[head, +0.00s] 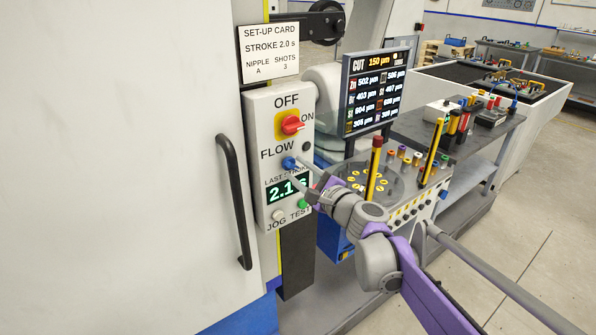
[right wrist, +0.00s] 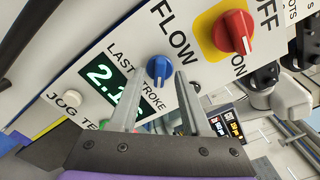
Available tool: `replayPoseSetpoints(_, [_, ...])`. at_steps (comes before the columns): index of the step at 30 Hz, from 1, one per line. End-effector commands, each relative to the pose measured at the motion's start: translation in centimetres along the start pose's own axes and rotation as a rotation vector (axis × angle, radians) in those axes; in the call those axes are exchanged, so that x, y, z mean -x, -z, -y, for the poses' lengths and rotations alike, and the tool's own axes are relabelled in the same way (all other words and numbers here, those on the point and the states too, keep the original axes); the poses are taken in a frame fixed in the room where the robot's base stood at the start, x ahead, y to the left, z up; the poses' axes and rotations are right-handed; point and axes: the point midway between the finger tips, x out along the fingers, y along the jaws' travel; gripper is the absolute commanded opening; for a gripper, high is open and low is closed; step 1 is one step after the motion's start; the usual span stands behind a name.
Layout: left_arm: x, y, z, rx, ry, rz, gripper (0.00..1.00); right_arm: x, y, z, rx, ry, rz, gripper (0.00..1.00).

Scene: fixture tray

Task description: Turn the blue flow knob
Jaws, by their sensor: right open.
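The blue flow knob (head: 290,163) is on the white control panel (head: 262,108), below the word FLOW. It also shows in the right wrist view (right wrist: 159,68), near the fingertips, with its pale pointer mark visible. My right gripper (head: 305,168) is open, its fingers reaching toward the knob from the right. In the right wrist view, the fingertips (right wrist: 160,78) lie either side of the knob's lower edge; I cannot tell whether they touch it. The green LAST STROKE display (head: 288,189) starts with 2.1, its end partly hidden by the gripper. My left gripper is not in view.
A red OFF/ON switch (head: 292,125) sits above the knob. A JOG button (head: 278,214) and green TEST button (head: 303,203) sit below. The set-up card (head: 270,52) reads stroke 2.0 s. A black handle (head: 234,200) stands left; yellow-black posts (head: 375,168) stand right.

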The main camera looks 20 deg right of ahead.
Motion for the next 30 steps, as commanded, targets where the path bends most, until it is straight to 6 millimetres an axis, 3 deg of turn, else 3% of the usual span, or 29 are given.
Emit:
replayPoseSetpoints(15, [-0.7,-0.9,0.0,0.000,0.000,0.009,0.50,9.2,0.1,-0.1,0.000,0.001,-0.003,0.47])
replayPoseSetpoints(20, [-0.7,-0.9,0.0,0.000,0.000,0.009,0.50,10.2,0.1,0.0,0.000,0.000,-0.001,0.47])
replayPoseSetpoints(30, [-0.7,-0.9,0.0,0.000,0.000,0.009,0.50,10.2,0.0,0.0,0.000,0.000,0.000,0.47])
